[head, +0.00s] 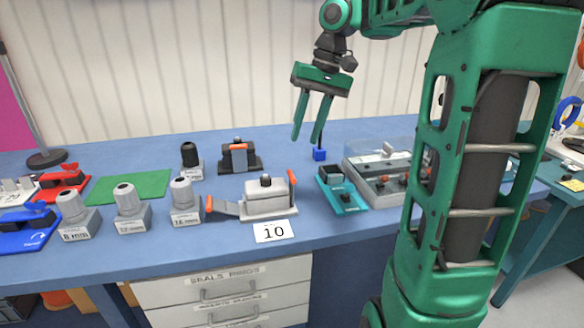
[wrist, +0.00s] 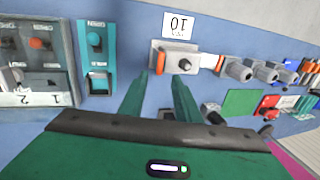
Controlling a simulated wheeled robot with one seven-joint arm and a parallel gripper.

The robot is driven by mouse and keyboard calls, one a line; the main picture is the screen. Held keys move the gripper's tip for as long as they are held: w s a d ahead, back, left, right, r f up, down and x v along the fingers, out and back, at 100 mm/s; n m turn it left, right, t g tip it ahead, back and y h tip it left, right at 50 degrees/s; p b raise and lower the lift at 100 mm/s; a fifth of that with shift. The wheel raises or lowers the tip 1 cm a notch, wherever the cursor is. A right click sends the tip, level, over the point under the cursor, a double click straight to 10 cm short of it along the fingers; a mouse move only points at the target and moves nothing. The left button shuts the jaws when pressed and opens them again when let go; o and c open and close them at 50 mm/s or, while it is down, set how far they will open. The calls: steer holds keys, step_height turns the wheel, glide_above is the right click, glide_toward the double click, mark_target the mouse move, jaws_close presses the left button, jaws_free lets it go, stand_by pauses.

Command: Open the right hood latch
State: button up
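A light grey connector hood (head: 268,194) with a dark knob on top sits on a base near the table's front edge, behind a card reading 10. Its right latch (head: 292,180), orange-tipped, stands upright against the hood's right side. Its left latch (head: 226,207) is swung out and down to the left. In the wrist view, turned around, the hood (wrist: 182,60) shows with the right latch (wrist: 157,55) on its left and the left latch (wrist: 219,62) on its right. My gripper (head: 306,139) is open and empty, above the table, up and behind the hood, touching nothing.
Several grey glands stand left, including one labelled 16 mm (head: 184,195). A dark hood with orange (head: 239,158) sits behind. A green mat (head: 128,186) lies flat.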

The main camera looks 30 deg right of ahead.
mark_target(292, 174)
steer(key=x, duration=1)
steer(key=shift+w+a+f, duration=0.1)
steer(key=shift+w+f, duration=0.05)
steer(key=shift+f, duration=0.05)
steer(key=shift+c, duration=0.6)
jaws_close()
